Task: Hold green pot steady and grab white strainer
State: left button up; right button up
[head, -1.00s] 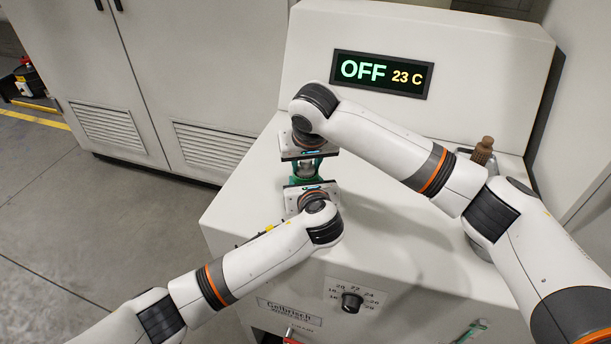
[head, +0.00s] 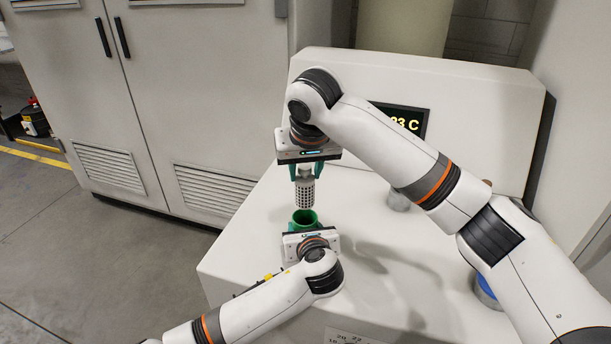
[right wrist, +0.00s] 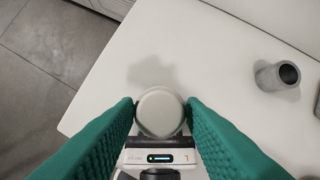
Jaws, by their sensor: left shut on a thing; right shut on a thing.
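The green pot (head: 304,219) stands upright on the white machine top, its round opening facing up. My left gripper (head: 303,228) is behind its own body in the head view and is shut on the pot from the near side; its fingers are mostly hidden. The white strainer (head: 306,192), a perforated light grey cylinder, hangs upright just above the pot, clear of its rim. My right gripper (head: 307,170) is shut on the strainer's top. In the right wrist view the strainer's round pale cap (right wrist: 160,112) sits between the green finger pads.
The white machine top (head: 400,255) has free room right of the pot. A grey cylinder (right wrist: 277,76) stands there in the right wrist view. A blue-marked can (head: 486,288) is partly behind my right arm. A display panel (head: 412,125) is at the back.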

pick_arm(q)
jog(key=o, duration=1)
jog(key=shift+o, duration=0.2)
